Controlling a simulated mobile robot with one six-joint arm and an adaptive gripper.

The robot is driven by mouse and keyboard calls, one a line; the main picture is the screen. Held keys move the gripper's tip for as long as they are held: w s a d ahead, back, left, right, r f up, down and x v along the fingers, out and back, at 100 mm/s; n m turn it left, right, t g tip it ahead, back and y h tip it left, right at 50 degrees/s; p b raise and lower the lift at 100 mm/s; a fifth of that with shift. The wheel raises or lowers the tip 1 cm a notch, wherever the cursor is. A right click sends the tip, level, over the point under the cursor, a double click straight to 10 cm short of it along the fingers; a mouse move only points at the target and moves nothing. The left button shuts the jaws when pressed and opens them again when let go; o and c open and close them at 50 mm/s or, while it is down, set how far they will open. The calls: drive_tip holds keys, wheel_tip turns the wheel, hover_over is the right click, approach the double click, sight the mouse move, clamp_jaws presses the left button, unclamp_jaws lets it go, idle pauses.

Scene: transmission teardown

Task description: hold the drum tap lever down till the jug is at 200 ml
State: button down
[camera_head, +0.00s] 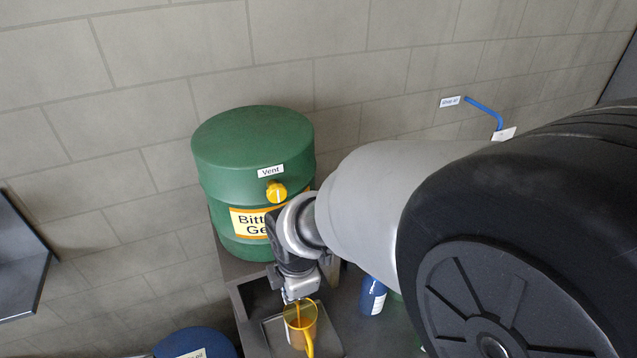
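The green drum (215,185) stands against the wall, with a "Vent" label and a yellow vent knob (276,192) on its upper part. An orange and white label on its front is partly covered by my arm. My gripper (297,291) points down in front of the drum's lower front, just above the jug. The tap and its lever are hidden behind my gripper, so contact cannot be seen. The jug (301,335) is amber with a yellow handle and stands below my gripper. A thin orange streak shows at its mouth. Its level marks are too small to read.
The jug stands on a dark tray (273,333). A blue bottle (373,296) stands to its right, and a blue lidded container (196,344) is at lower left. A blue hook-shaped piece (485,110) is on the wall. My arm fills the right side.

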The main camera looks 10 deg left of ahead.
idle(0.8)
drive_tip(key=shift+p+v, duration=0.65)
drive_tip(key=shift+v, duration=0.15)
drive_tip(key=shift+w+a+r, duration=0.1)
drive_tip(key=shift+w, duration=0.1)
drive_tip(key=w+a+p+v, duration=0.1)
drive_tip(key=p+v, duration=0.3)
drive_tip(key=v, duration=0.9)
drive_tip(key=shift+w+r, duration=0.4)
drive_tip(key=shift+r, duration=0.15)
